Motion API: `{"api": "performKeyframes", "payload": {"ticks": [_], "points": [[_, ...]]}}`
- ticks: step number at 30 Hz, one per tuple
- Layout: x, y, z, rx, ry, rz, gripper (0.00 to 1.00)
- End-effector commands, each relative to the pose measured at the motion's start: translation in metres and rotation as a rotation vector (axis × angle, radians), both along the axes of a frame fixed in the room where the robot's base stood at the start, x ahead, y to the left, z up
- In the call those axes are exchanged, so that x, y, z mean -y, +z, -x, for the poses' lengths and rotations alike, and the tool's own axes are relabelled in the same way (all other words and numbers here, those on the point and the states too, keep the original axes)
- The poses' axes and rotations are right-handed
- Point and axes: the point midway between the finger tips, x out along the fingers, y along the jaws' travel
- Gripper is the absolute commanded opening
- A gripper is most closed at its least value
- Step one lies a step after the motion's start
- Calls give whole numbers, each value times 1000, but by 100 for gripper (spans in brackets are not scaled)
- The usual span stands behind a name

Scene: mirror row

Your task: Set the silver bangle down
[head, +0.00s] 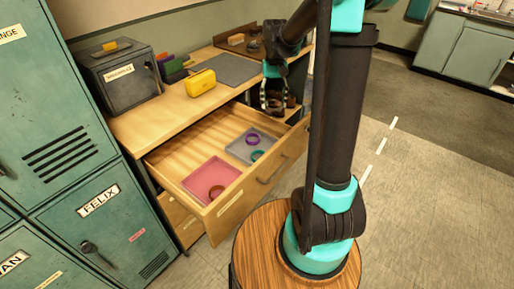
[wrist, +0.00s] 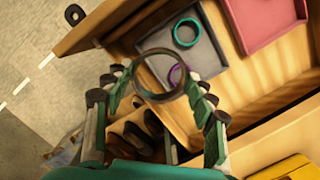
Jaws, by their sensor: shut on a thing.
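The silver bangle (wrist: 157,51) looks like a dark grey ring in the wrist view. My gripper (wrist: 161,82) is shut on it, with a finger at each side of the ring. In the head view my gripper (head: 273,102) hangs over the right end of the open drawer (head: 226,214), and the bangle is hard to make out there. The drawer holds a grey tray (head: 238,148) with a purple ring (head: 252,139) and a teal ring (head: 257,155). In the wrist view the bangle appears over the grey tray's edge.
Dark items (head: 291,101) lie at the drawer's right end, partly hidden by my gripper. The desk top above carries a yellow box (head: 201,83), a grey mat (head: 226,69) and a dark metal box (head: 121,77). Green lockers (head: 45,110) stand at left. Floor at right is clear.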

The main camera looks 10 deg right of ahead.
Motion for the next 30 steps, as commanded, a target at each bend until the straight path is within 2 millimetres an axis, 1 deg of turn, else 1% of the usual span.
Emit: {"api": "performKeyframes", "payload": {"ticks": [2,5,18,21,24,30], "points": [[-1,-5,6,0,13,0,32],[-1,-20,7,0,18,0,32],[-1,-126,6,0,16,1,32],[-1,-144,7,0,16,1,32],[-1,-156,7,0,16,1,32],[-1,-167,7,0,16,1,32]]}}
